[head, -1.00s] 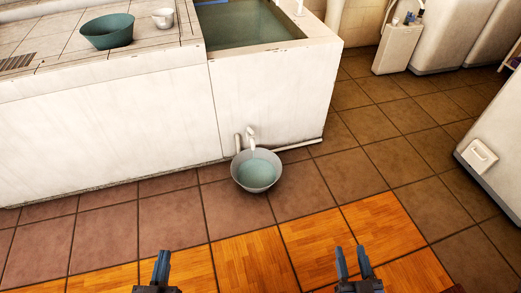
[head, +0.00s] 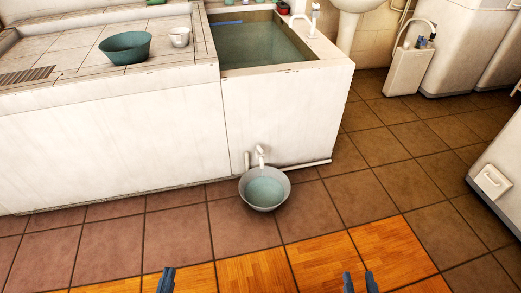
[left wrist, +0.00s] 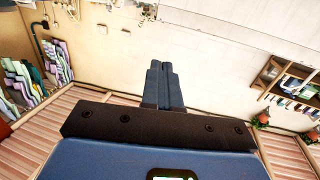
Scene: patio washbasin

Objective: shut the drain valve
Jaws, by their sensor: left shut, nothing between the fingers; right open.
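The drain valve (head: 260,152) is a small white tap low on the front of the white basin (head: 285,118), in the head view. A grey bucket (head: 283,195) with water in it stands on the floor right under it. Whether the valve is open cannot be made out. My left gripper (head: 166,280) is at the bottom edge, shut and empty, well short of the valve. It also shows shut in the left wrist view (left wrist: 165,68). My right gripper (head: 359,282) is at the bottom edge, open and empty, also apart from the valve.
Water (head: 255,45) fills the basin. A green bowl (head: 125,48) and a white cup (head: 179,37) stand on the tiled counter. A white pipe (head: 305,166) runs along the floor right of the bucket. The tiled floor before the bucket is clear.

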